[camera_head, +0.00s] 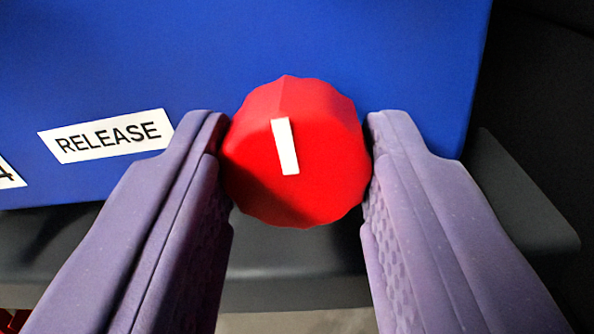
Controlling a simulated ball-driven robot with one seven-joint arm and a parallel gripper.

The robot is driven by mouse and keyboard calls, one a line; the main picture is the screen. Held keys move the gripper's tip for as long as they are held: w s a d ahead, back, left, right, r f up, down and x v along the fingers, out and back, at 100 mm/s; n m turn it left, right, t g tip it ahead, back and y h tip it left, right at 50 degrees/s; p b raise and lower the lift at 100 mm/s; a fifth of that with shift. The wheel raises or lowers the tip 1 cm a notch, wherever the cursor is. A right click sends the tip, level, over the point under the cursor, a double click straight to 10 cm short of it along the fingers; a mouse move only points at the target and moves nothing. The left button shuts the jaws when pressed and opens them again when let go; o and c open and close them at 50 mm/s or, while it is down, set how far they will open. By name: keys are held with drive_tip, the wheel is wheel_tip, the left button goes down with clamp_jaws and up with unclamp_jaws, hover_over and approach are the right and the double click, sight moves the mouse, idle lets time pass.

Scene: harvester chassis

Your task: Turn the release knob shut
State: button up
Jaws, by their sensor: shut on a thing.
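The release knob (325,187) is red with a scalloped rim and sits on a blue panel in the middle of the view. A white pointer bar on its face stands close to upright, its top leaning slightly left. My gripper (297,165) has purple fingers, one on each side of the knob, shut on its left and right rim. The knob's shaft is hidden behind its face.
The blue panel (400,60) fills the upper view. A white RELEASE label (106,136) is left of the knob, and part of another label (8,174) shows at the left edge. A dark grey ledge (290,262) runs below the panel.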

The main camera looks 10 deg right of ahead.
drive_tip(key=shift+s+f, duration=0.1)
drive_tip(key=shift+f, duration=0.05)
drive_tip(key=o, duration=1.1)
drive_tip(key=shift+c, duration=0.2)
drive_tip(key=p+v, duration=0.3)
drive_tip(key=v, duration=0.4)
drive_tip(key=shift+s, duration=0.35)
drive_tip(key=shift+a, duration=0.15)
